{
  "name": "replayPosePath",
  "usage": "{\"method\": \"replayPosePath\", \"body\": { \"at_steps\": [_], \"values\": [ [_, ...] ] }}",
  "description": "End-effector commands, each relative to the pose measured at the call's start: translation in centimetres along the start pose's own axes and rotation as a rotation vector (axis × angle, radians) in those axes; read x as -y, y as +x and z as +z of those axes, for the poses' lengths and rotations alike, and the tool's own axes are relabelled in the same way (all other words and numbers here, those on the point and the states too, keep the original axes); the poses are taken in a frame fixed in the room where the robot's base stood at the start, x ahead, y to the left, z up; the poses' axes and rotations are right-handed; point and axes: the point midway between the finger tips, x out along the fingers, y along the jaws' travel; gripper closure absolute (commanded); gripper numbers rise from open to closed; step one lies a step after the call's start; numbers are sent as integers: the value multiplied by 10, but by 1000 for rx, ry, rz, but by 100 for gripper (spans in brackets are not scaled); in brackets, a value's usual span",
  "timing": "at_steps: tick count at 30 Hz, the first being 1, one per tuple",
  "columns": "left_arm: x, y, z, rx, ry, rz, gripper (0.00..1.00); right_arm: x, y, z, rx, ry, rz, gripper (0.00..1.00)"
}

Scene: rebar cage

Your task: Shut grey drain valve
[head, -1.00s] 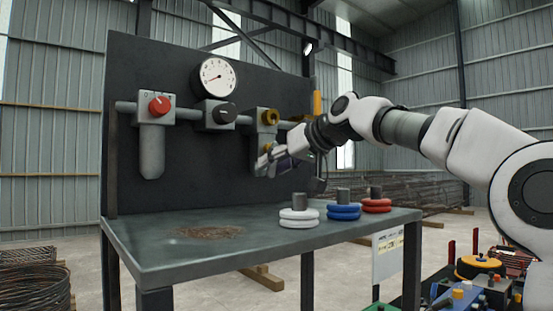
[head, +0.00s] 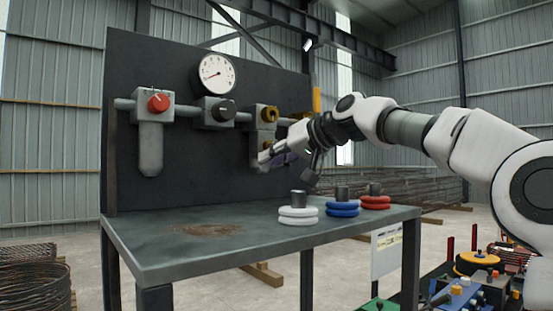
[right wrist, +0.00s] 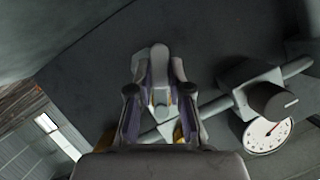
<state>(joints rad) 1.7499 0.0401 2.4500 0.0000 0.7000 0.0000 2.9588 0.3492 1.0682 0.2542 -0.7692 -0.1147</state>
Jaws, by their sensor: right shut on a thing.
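The grey drain valve (right wrist: 160,85) shows in the right wrist view as a narrow grey piece with a rounded end, between my fingers. My right gripper (right wrist: 158,80) is shut on it, one finger on each side. In the head view my right gripper (head: 270,156) is at the lower part of the grey block with brass fittings (head: 258,125), in front of the dark panel. There the fingers and wrist hide most of the valve, so its angle is hard to tell. My left gripper is not in view.
A red knob (head: 158,102), a black knob (head: 226,110) and a round gauge (head: 217,74) are left of the gripper on the panel (head: 205,165). White rings (head: 298,216), blue rings (head: 343,209) and red rings (head: 376,202) stand on the bench (head: 180,255) below.

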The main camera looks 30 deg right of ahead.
Motion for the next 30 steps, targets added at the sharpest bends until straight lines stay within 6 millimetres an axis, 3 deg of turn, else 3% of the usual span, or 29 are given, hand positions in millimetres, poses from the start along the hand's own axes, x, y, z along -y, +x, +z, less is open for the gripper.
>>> {"method": "replayPosePath", "body": {
  "at_steps": [30],
  "values": [
    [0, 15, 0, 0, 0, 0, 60, 27, -5, -12, -2, 855, -354, 100]
  ]
}}
